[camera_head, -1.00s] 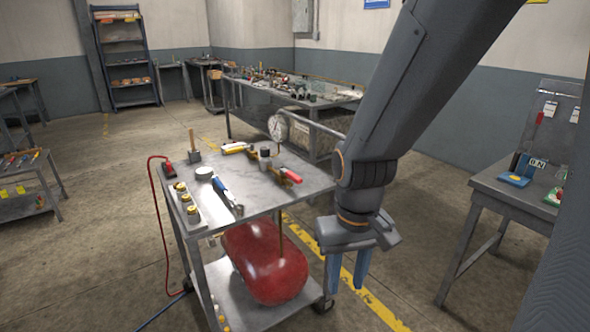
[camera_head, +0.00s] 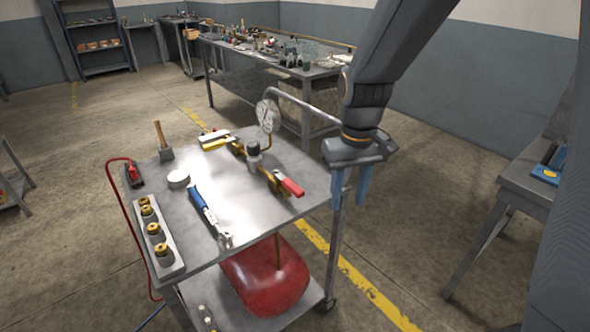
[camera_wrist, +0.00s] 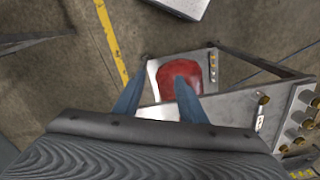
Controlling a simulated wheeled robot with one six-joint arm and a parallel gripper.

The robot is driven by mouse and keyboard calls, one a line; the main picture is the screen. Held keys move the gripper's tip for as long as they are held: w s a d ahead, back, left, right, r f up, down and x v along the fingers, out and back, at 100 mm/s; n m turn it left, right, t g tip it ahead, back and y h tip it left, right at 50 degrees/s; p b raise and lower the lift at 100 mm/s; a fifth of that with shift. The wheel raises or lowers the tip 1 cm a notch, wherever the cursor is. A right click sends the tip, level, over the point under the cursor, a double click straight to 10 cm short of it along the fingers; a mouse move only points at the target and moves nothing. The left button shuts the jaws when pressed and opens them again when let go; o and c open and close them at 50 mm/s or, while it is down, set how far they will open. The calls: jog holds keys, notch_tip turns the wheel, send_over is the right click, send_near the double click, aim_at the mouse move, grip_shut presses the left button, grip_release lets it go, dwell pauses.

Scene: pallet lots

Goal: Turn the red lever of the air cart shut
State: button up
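The air cart (camera_head: 235,235) is a grey metal cart with a brass valve line and a round white pressure gauge (camera_head: 266,117) on its top. The red lever (camera_head: 289,184) sticks out from the brass valve toward the cart's right edge. A red tank (camera_head: 268,275) lies on the lower shelf; it also shows in the wrist view (camera_wrist: 184,74). My gripper (camera_head: 352,188) is open and empty, fingers pointing down, just beyond the cart's right edge, apart from the lever. In the wrist view I cannot make out the red lever.
On the cart top are a blue-handled wrench (camera_head: 203,208), a mallet (camera_head: 163,142), a white tape roll (camera_head: 178,179), and a strip of several brass fittings (camera_head: 153,231). A cart handle (camera_head: 305,97) rises behind. A cluttered bench (camera_head: 270,80) stands at the back and another table (camera_head: 530,183) at the right.

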aim_at(293, 185)
jog(key=w+a+r+n+p, duration=0.1)
jog(key=w+a, duration=0.3)
jog(key=w+a+r+n+p, duration=0.1)
jog(key=w+a, duration=0.2)
jog(key=w, duration=0.1)
jog(key=w+a+r+n+p, duration=0.1)
jog(key=w+a+n, duration=0.1)
jog(key=w+a, duration=0.1)
jog(key=shift+w+a+r, duration=0.1)
jog(key=shift+w+a, duration=0.3)
jog(key=shift+a, duration=0.4)
jog(key=shift+w+a, duration=0.15)
jog(key=shift+a, duration=0.1)
jog(key=shift+f+p, duration=0.35)
jog(key=shift+f, duration=0.15)
notch_tip(293, 185, down, 7)
jog(key=shift+r+p, duration=0.1)
jog(key=shift+p, duration=0.7)
grip_shut()
